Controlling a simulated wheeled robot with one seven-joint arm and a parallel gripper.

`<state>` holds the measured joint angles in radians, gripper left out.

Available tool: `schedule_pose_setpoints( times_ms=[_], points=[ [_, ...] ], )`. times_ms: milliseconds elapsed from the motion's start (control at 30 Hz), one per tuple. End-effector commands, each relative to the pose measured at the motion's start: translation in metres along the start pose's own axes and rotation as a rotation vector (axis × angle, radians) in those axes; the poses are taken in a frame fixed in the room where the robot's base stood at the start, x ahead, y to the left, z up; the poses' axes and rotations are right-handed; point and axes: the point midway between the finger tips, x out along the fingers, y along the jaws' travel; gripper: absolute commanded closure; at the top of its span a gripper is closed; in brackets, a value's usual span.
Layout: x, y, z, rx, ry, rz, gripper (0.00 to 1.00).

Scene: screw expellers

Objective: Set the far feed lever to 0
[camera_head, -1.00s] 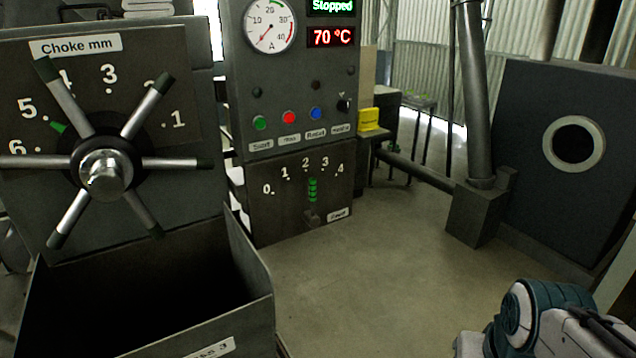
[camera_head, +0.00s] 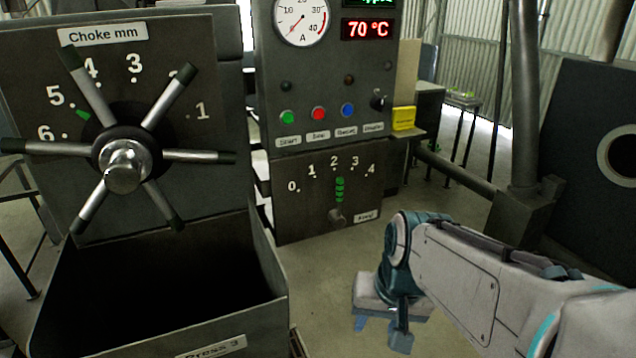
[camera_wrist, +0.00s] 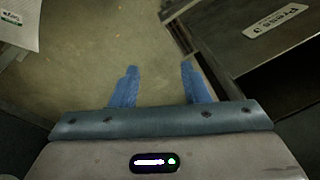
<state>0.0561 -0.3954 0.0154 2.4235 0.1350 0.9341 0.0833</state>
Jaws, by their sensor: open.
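The feed lever (camera_head: 340,189) has a green grip and stands upright from a grey pivot on the lower panel (camera_head: 295,215) of the control cabinet. It points at 2 on a scale from 0 at the left to 4 at the right. A small label, too blurred to read surely, is right of the pivot. My gripper (camera_head: 380,333) is open and empty, pointing down in front of the panel, lower and to the right of the lever. In the wrist view, its two blue fingers (camera_wrist: 159,75) are apart above bare floor. The lever is not seen there.
The choke wheel (camera_head: 125,165) with several spokes and the open bin (camera_head: 265,270) labelled Press 3 stand at the left. The bin also shows in the wrist view (camera_wrist: 250,50). A pipe stands right.

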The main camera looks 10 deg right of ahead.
Motion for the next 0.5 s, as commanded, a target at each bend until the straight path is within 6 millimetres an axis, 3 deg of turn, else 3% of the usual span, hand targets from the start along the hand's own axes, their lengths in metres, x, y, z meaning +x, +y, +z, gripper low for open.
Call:
schedule_pose_setpoints(
  times_ms=[300,500],
  points=[
    [0.021,-0.045,-0.091,0.569,-0.255,-0.297,0.59],
    [0.037,-0.055,-0.166,0.924,-0.424,-0.521,0.59]
  ],
)
